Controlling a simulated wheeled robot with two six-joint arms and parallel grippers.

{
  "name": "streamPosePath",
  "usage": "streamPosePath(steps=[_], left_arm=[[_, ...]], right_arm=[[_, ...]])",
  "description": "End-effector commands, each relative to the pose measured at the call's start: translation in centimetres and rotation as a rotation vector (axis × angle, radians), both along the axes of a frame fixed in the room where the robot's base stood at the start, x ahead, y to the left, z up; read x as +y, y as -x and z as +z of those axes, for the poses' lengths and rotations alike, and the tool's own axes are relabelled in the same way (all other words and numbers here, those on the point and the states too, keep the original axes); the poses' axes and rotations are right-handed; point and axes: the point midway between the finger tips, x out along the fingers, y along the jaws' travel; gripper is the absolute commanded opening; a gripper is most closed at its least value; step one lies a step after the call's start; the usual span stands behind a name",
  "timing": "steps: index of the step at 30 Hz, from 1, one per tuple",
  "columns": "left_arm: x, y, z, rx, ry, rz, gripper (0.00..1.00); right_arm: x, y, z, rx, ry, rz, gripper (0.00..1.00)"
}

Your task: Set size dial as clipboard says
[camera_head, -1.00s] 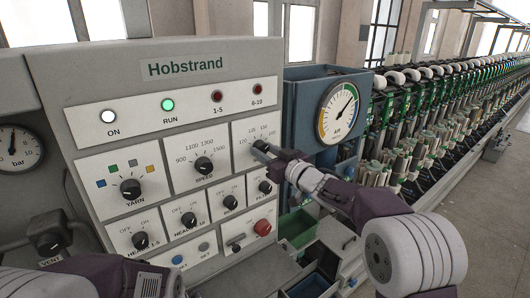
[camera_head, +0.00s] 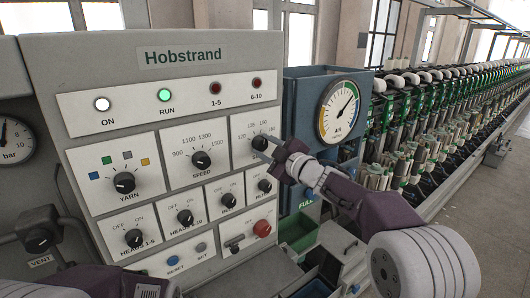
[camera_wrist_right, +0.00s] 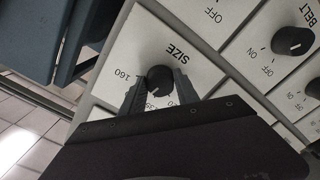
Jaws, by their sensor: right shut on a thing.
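The size dial (camera_head: 260,143) is a black knob at the upper right of the panel, with numbers in an arc above it. My right gripper (camera_head: 266,149) reaches it from the right, its fingers at the knob. In the right wrist view the size dial (camera_wrist_right: 160,80) sits between the two fingertips of my right gripper (camera_wrist_right: 158,90), which is shut on it. The SIZE label and 160 show there; other numbers are partly hidden by the gripper. The dial's exact setting is too small to read. No clipboard is in view. My left gripper is out of view.
The yarn dial (camera_head: 124,182) and speed dial (camera_head: 201,160) are to the left. Smaller knobs and a red button (camera_head: 262,228) lie below. The RUN lamp (camera_head: 165,95) is green. A round gauge (camera_head: 339,111) on a blue housing stands close to the right.

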Motion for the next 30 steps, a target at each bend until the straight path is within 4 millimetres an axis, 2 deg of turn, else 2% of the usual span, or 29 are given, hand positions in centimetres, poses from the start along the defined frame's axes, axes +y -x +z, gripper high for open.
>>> streamPosePath(steps=[15, 30], left_arm=[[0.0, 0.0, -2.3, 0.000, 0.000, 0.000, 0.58], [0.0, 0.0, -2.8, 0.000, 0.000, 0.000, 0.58]], right_arm=[[0.0, 0.0, 0.0, -0.244, 0.331, 0.000, 0.00], [0.0, 0.0, 0.2, -0.326, 0.445, -0.001, 0.00]])
